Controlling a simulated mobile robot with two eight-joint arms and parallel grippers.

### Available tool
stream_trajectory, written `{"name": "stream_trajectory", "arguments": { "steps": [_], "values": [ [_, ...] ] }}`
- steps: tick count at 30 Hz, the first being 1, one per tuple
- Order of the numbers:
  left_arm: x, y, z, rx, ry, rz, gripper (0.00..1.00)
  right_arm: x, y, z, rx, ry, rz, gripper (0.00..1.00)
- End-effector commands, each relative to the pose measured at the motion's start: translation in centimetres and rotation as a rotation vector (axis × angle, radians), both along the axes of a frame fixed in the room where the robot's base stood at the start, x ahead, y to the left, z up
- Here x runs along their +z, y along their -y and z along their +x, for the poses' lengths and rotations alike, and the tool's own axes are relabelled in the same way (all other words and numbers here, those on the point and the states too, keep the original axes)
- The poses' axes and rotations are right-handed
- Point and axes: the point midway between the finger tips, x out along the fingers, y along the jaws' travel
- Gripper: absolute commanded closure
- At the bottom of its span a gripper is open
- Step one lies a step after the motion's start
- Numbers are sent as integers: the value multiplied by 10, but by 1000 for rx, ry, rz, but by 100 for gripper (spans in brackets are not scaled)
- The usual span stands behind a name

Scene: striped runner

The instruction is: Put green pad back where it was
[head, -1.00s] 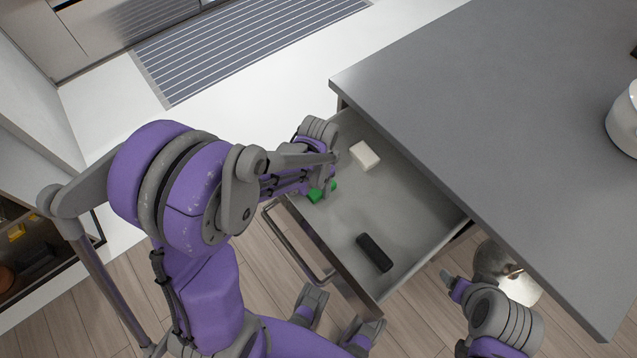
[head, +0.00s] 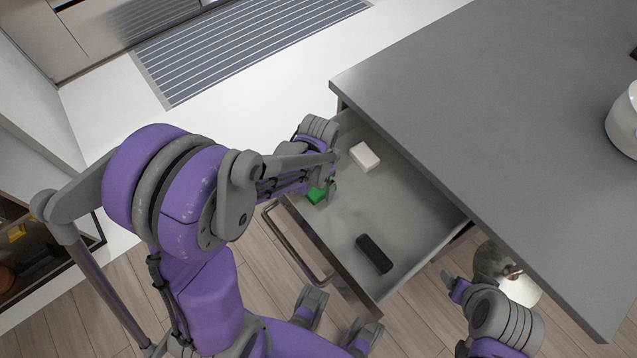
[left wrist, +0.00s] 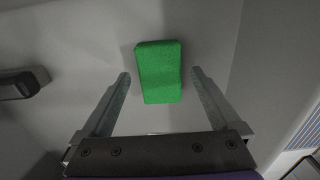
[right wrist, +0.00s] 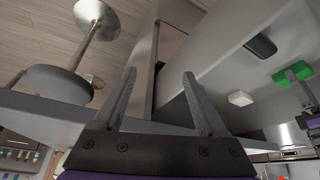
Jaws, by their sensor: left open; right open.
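The green pad (head: 316,196) lies in the open drawer (head: 405,215), near its front and left end, partly hidden by my left gripper in the head view. In the left wrist view the whole green pad (left wrist: 159,72) shows flat on the drawer floor. My left gripper (head: 328,190) is open just above it. Its fingers (left wrist: 160,75) stand on either side of the pad, with a gap at each side. My right gripper (head: 452,281) is open and empty, outside the drawer at the lower right; it shows in its own wrist view (right wrist: 160,75).
A white block (head: 364,156) lies at the back left of the drawer and a black block (head: 374,253) towards its right end. The grey countertop (head: 480,130) overhangs the drawer's back. A metal object (head: 505,273) stands near my right gripper. The drawer's middle is clear.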

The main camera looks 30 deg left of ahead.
Motion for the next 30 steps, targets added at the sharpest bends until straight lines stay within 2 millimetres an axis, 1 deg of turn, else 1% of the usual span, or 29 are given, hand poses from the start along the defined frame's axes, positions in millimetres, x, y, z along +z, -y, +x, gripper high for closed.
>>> {"name": "stream_trajectory", "arguments": {
  "steps": [1,9,12,15,18,21,30],
  "values": [
    [10,0,0,0,0,0,3,3,0,0,0,1,0,26],
    [69,0,0,0,0,0,3,14,0,2,0,5,0,26],
    [88,0,0,0,0,0,3,17,0,3,0,6,0,26],
    [101,0,0,0,0,0,3,18,0,3,0,7,0,26],
    [109,0,0,0,0,0,3,19,0,4,0,8,0,26],
    [113,0,0,0,0,0,3,20,0,4,0,8,0,26],
    [113,0,0,0,0,0,3,20,0,4,0,8,0,26]
  ]
}}
